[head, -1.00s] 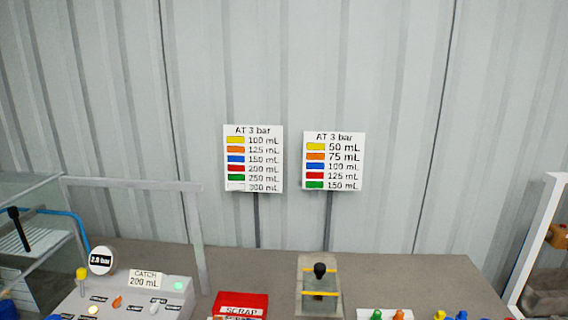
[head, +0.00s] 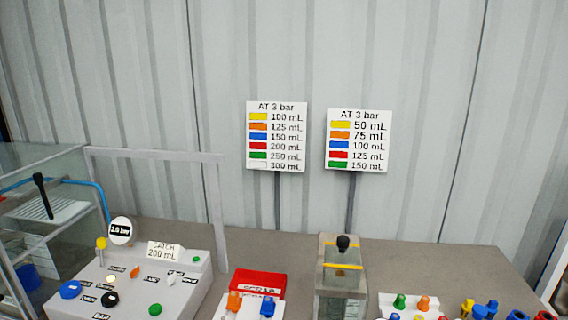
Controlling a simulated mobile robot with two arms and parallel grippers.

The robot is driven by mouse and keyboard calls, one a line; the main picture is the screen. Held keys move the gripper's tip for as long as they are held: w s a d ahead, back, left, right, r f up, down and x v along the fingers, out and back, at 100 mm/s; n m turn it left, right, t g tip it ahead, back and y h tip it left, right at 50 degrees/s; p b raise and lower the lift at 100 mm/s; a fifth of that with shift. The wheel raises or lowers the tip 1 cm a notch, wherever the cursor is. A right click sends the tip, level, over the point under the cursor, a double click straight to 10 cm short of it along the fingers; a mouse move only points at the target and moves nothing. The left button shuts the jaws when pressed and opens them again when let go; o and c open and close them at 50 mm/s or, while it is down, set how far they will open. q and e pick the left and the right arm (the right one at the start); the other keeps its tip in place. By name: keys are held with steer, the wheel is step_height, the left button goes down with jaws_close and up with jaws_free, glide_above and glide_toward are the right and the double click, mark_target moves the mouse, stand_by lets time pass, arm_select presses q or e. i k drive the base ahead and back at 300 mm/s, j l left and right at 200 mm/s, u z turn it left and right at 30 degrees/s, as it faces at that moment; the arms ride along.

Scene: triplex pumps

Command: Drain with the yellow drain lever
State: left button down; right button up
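A grey console (head: 140,295) stands at the lower left of the head view. A yellow knob on a short upright stem (head: 101,243), which looks like the yellow lever, rises at its back left corner. A round gauge (head: 120,231) stands beside it; its reading is too small to be sure of. A white sign (head: 163,251) reads CATCH 200 mL. Blue (head: 70,289), black (head: 109,299), green (head: 155,309) and orange (head: 135,272) knobs sit on the console's face. Neither gripper is in view.
A red SCRAP bin (head: 258,282) and a clear box with a black knob (head: 341,285) stand right of the console. Several coloured fittings (head: 485,308) lie at the lower right. Two chart signs (head: 277,137) stand behind. A grey frame (head: 213,205) rises behind the console.

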mark_target(101, 241)
steer(key=u, duration=1.2)
